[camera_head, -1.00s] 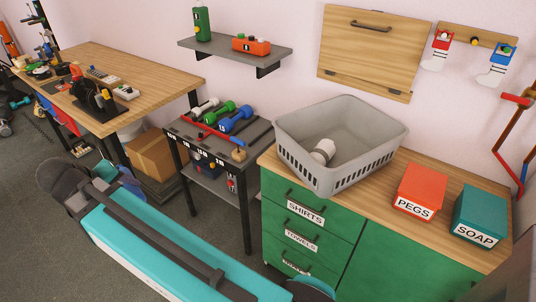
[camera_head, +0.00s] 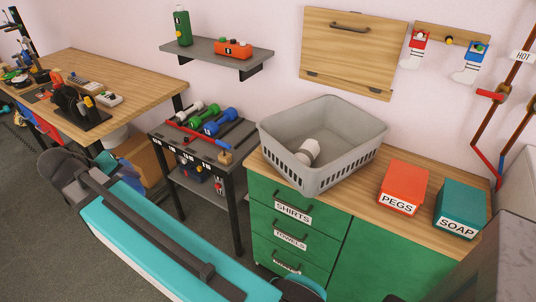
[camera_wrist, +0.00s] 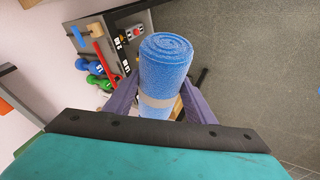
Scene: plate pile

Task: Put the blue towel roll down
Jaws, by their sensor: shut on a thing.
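The blue towel roll (camera_wrist: 166,68) shows in the wrist view, rolled up with a tan band around it. My gripper (camera_wrist: 150,100) is shut on it, with a purple finger on each side of the roll near its band. The roll is held in the air with its spiral end away from my wrist. In the head view the roll cannot be made out, and the gripper's fingers do not show clearly; my teal arm crosses the lower left.
A grey basket (camera_head: 270,145) holding a white roll (camera_head: 308,152) stands on the green cabinet's wooden top (camera_head: 345,205). A red PEGS box (camera_head: 403,186) and teal SOAP box (camera_head: 459,211) stand to its right. A dumbbell rack (camera_head: 235,155) stands left of the cabinet. A workbench (camera_head: 135,75) is farther left.

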